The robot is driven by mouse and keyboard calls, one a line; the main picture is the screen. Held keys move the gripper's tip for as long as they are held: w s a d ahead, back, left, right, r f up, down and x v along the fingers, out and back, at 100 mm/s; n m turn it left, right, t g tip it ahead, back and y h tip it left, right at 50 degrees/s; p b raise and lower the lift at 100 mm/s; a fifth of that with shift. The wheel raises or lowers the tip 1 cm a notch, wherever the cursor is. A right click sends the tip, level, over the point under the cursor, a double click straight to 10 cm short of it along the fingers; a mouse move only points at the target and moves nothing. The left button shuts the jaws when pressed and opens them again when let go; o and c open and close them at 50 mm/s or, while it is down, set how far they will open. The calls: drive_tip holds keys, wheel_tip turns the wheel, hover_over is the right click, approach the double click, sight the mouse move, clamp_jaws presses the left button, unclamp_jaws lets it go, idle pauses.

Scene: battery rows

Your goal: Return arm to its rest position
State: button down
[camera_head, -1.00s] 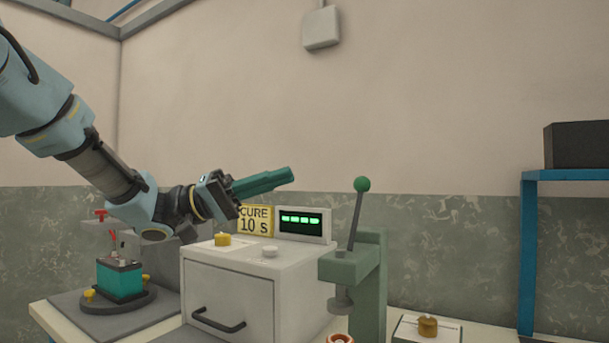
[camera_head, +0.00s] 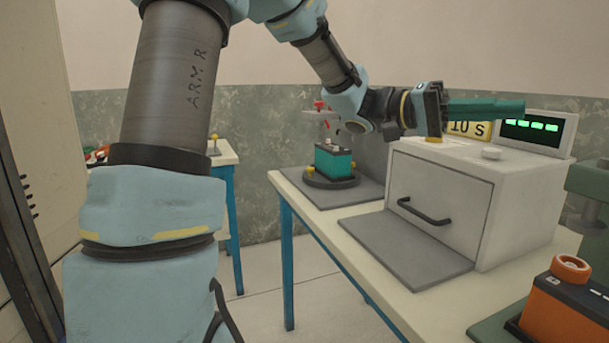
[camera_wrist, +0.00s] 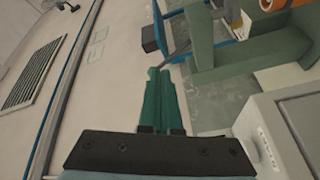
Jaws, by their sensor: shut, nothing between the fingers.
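My gripper (camera_head: 524,108) has green fingers that lie together, shut and empty. In the head view it is held level above the white oven box, pointing right, in front of the lit display (camera_head: 532,128). In the wrist view the gripper (camera_wrist: 157,75) points toward the wall and a green press frame (camera_wrist: 230,60).
A teal battery (camera_head: 334,162) stands on a round dark base left of the oven. A grey mat (camera_head: 405,250) lies before the oven. An orange battery (camera_head: 566,305) is at the lower right. Another table (camera_head: 222,152) stands at the left, with open floor between.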

drive_tip(key=w+a+f+n+t+y, duration=0.1)
drive_tip(key=a+f+n+t+y, duration=0.2)
drive_tip(key=f, duration=0.5)
drive_tip(key=w+a+f+n+t+y, duration=0.1)
drive_tip(key=a+f+n+t, duration=0.2)
drive_tip(key=a+f, duration=0.45)
drive_tip(key=w+a+f+n+t+y, duration=0.4)
drive_tip(key=a+f+t+y, duration=0.1)
drive_tip(key=a+f, duration=0.65)
drive_tip(key=w+a+f+n+t+y, duration=0.1)
drive_tip(key=a+n+t+y, duration=0.1)
drive_tip(key=a, duration=0.5)
drive_tip(key=w+a+f+n+t+y, duration=0.1)
drive_tip(key=w+a+f+t+y, duration=0.1)
drive_tip(key=a, duration=0.5)
wheel_tip(320, 180, up, 14)
drive_tip(key=a+p, duration=0.1)
drive_tip(key=p, duration=1.2)
drive_tip(key=shift+f, duration=0.15)
drive_tip(key=shift+f, duration=0.1)
